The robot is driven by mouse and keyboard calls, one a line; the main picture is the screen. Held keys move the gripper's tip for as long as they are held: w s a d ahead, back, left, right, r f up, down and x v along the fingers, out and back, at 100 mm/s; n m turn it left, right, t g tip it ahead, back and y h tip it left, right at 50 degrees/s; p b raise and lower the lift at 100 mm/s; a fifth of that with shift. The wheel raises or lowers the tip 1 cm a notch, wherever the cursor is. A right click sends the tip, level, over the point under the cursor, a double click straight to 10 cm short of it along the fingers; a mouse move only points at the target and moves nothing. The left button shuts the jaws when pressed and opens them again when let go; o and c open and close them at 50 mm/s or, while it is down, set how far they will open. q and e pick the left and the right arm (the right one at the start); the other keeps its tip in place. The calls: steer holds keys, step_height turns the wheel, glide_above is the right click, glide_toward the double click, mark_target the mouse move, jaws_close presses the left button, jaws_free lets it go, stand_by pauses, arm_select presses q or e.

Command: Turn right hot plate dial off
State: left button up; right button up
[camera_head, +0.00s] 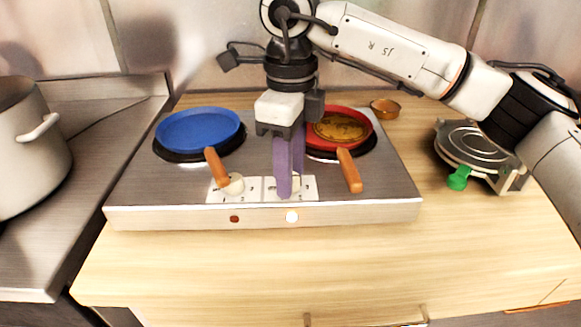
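A steel hot plate (150,200) stands on the wooden counter, with two white dial panels on its front part. The left dial (233,184) is a cream knob in plain view. My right gripper (287,190) points down with its purple fingers over the right dial panel (308,189). The fingers hide most or all of the right dial, so its setting and any contact cannot be told. The finger gap is also unclear. Below the panels, the right indicator light (292,216) looks bright white and the left one (234,218) dark red. My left gripper is not in view.
A blue pan (198,129) sits on the left burner and a red pan (365,120) with brown food on the right one. Their orange handles point forward, flanking the dials. A pot (35,150) stands left; a waffle-iron-like appliance (470,145) with green handle stands right. The front counter is clear.

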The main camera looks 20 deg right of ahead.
steer(key=c, duration=0.7)
steer(key=shift+c, duration=0.2)
